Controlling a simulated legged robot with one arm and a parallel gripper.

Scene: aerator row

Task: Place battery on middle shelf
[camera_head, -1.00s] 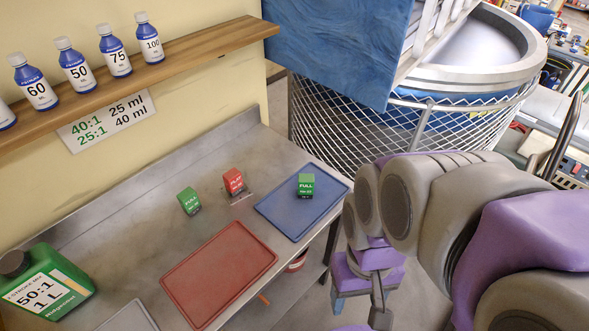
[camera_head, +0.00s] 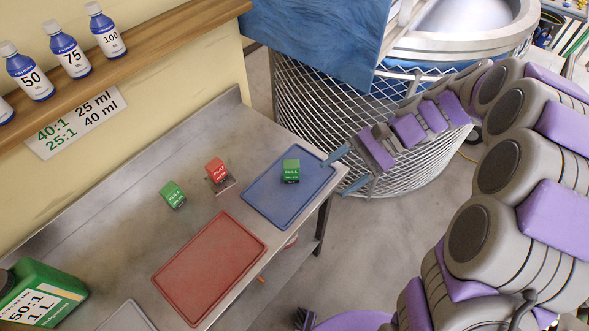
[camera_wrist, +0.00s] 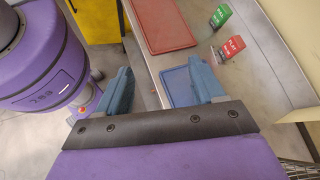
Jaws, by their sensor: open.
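A green battery (camera_head: 291,171) marked FULL stands on the blue tray (camera_head: 262,205) at the bench's right end. A second green battery (camera_head: 172,194) stands on the bare steel bench, and it also shows in the wrist view (camera_wrist: 220,16). A red battery (camera_head: 217,171) marked FLAT stands beside it in a small clear holder; it also shows in the wrist view (camera_wrist: 232,47). My gripper (camera_head: 344,171) is open and empty at the blue tray's right edge, fingers towards the green battery there. In the wrist view my gripper (camera_wrist: 160,78) hides that battery.
A red tray (camera_head: 210,268) lies on the bench (camera_head: 115,213). A wooden wall shelf (camera_head: 150,47) holds several blue-and-white bottles. A green jug (camera_head: 42,295) stands at lower left. A wire-mesh drum (camera_head: 330,125) stands behind the bench's right end. Part of a lower level shows under the bench.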

